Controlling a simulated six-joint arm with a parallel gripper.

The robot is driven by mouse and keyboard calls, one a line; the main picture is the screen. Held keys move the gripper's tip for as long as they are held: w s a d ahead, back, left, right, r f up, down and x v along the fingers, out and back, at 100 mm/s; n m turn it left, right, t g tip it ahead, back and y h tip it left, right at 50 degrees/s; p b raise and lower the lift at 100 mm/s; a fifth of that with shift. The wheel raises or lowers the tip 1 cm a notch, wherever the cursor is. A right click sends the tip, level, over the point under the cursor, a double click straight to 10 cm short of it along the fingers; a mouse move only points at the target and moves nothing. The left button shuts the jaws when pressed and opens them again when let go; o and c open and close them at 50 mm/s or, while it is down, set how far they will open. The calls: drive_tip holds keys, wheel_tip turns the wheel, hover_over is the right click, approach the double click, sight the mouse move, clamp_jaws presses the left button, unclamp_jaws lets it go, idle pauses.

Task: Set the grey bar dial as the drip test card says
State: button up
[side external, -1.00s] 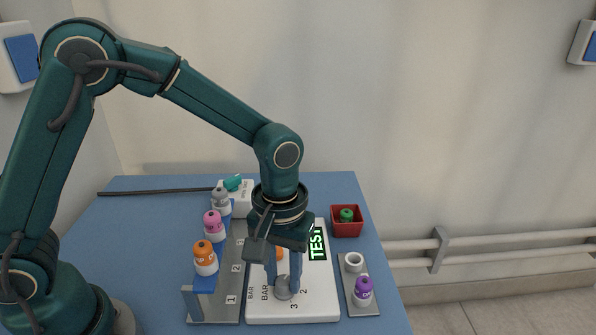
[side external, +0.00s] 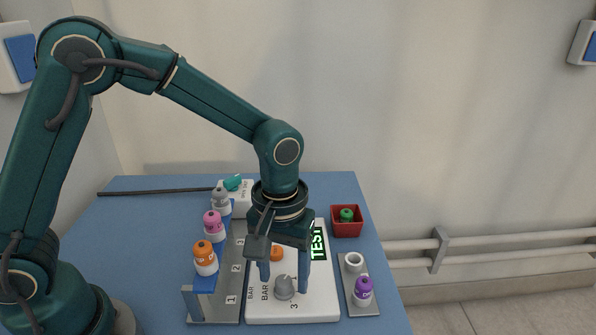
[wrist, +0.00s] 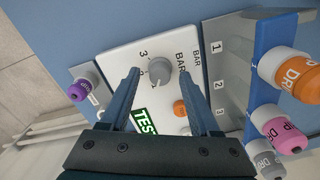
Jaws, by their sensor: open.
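The grey bar dial (side external: 284,289) sits on a white panel (side external: 325,300) marked BAR, with a 3 beside the dial. My gripper (side external: 284,284) is open, pointing down, with one finger on each side of the dial and gaps between. In the wrist view the dial (wrist: 161,72) lies between the spread fingertips (wrist: 159,76). The dial's exact setting is too small to tell. A green TEST sign (side external: 317,243) is on the panel; in the wrist view it (wrist: 145,121) is partly covered by my gripper. I cannot make out any setting written on it.
An orange knob (side external: 277,254) is on the panel. At left, orange (side external: 205,260), pink (side external: 213,225) and grey (side external: 221,202) bottles stand along a numbered rack (side external: 228,290). At right are a purple bottle (side external: 363,291), a white ring (side external: 354,262) and a red tray (side external: 347,229).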

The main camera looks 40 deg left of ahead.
sight(284, 279)
drive_tip(key=shift+r, duration=2.35)
drive_tip(key=shift+w+a+r, duration=0.1)
drive_tip(key=shift+r, duration=0.05)
drive_tip(key=s+a+r+t, duration=0.1)
drive_tip(key=s+a+r, duration=0.1)
drive_tip(key=r, duration=0.1)
drive_tip(key=s+a+r+m+t, duration=0.1)
drive_tip(key=s+a+r+t, duration=0.1)
drive_tip(key=s+a+r, duration=0.1)
drive_tip(key=s+a+r+t, duration=0.2)
drive_tip(key=s+r, duration=0.1)
drive_tip(key=shift+s+a, duration=0.1)
drive_tip(key=shift+a, duration=0.25)
drive_tip(key=s+m, duration=0.1)
drive_tip(key=f+m, duration=0.1)
drive_tip(key=s+f+m, duration=0.1)
drive_tip(key=shift+s+a+f+m+t, duration=0.25)
drive_tip(key=shift+s+a+m+t, duration=0.05)
